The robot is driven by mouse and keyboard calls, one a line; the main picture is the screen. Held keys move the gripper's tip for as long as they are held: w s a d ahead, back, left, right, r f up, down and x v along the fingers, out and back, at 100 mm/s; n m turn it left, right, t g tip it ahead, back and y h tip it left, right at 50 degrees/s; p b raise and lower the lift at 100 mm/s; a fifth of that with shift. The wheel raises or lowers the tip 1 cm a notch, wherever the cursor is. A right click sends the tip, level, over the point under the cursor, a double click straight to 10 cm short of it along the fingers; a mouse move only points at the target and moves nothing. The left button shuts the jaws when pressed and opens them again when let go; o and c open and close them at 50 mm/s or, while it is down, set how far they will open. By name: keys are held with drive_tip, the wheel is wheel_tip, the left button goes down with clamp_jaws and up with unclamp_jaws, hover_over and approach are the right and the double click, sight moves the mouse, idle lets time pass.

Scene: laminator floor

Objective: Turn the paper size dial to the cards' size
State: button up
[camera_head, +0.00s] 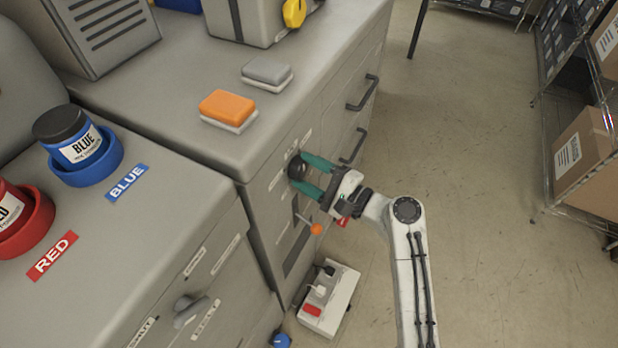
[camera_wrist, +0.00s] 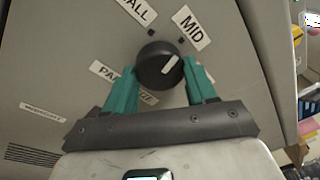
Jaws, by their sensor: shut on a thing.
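The paper size dial is a round black knob (camera_wrist: 155,60) with a white pointer line, on the grey cabinet front. It also shows in the head view (camera_head: 296,167). My gripper (camera_head: 305,174) has its two green fingers on either side of the knob and is shut on it; the wrist view shows the fingers (camera_wrist: 160,82) there too. The pointer slants up and right, roughly towards the label MID (camera_wrist: 192,28). A label ending in "ALL" (camera_wrist: 138,10) is at the upper left, cut off by the frame. A label below is partly hidden by the fingers. I cannot make out any cards.
A lever with an orange knob (camera_head: 316,229) sticks out just below the dial. A white box with a red switch (camera_head: 313,310) lies on the floor below. Drawer handles (camera_head: 362,92) are to the right. Open floor (camera_head: 470,150) lies right of my arm.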

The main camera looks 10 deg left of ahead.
drive_tip(key=n+b, duration=0.4)
drive_tip(key=b, duration=0.1)
drive_tip(key=f+n+b, duration=0.1)
drive_tip(key=b, duration=0.1)
drive_tip(key=shift+n+y+b, duration=0.3)
drive_tip(key=shift+n+y, duration=0.1)
drive_tip(key=n+b, duration=0.3)
drive_tip(key=shift+w+r+y+b, duration=0.1)
drive_tip(key=shift+r+y+b, duration=0.1)
drive_tip(key=shift+y+b, duration=0.1)
drive_tip(key=shift+r+n+b, duration=0.15)
drive_tip(key=shift+n+b, duration=0.45)
drive_tip(key=shift+b, duration=0.05)
drive_tip(key=shift+r+g, duration=0.1)
drive_tip(key=shift+g, duration=0.2)
drive_tip(key=o, duration=1)
drive_tip(key=shift+o, duration=0.2)
drive_tip(key=v, duration=1.1)
drive_tip(key=shift+b, duration=0.35)
